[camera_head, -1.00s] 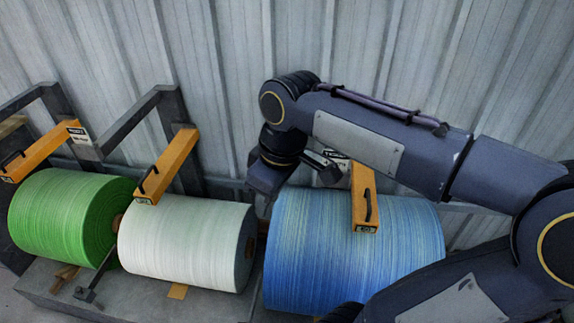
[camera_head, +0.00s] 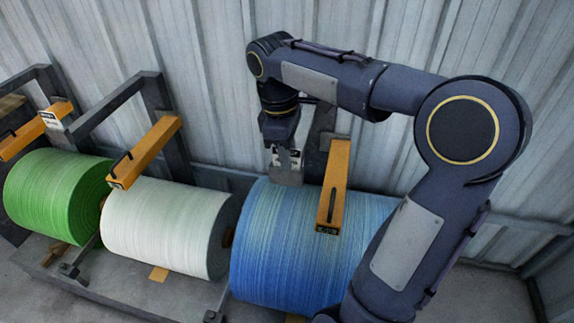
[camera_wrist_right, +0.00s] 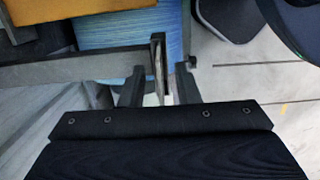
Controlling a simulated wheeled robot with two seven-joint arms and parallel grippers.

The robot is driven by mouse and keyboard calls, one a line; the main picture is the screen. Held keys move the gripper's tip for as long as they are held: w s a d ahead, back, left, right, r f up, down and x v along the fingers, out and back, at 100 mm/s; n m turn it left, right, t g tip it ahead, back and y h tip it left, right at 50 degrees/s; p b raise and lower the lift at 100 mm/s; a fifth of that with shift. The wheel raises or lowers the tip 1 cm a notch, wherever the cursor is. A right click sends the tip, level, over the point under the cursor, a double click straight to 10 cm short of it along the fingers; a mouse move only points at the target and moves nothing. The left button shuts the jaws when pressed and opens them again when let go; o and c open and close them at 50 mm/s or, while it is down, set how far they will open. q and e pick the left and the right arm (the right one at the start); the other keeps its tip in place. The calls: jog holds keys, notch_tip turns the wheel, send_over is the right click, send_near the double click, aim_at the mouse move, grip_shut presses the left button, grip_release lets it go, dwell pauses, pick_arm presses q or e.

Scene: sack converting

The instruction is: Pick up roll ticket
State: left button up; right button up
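A pale card with dark marks, which looks like the roll ticket (camera_head: 294,158), is at my right gripper (camera_head: 285,170) above the upper left of the blue roll (camera_head: 280,235). In the right wrist view a thin plate, apparently the ticket (camera_wrist_right: 158,70), stands nearly edge-on between the two fingers of my right gripper (camera_wrist_right: 160,88). The fingers look apart, with a narrow gap on each side of it. Another card (camera_head: 51,121) hangs by the green roll. My left gripper is in neither view.
A yellow arm (camera_head: 334,185) lies over the blue roll, close right of my gripper. The white roll (camera_head: 165,225) and green roll (camera_head: 50,195) sit to the left under similar arms. Dark frame posts (camera_head: 105,110) and a corrugated wall (camera_head: 200,50) stand behind.

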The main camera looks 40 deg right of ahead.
jog(key=shift+f, duration=0.45)
grip_shut()
jog(key=shift+r, duration=0.1)
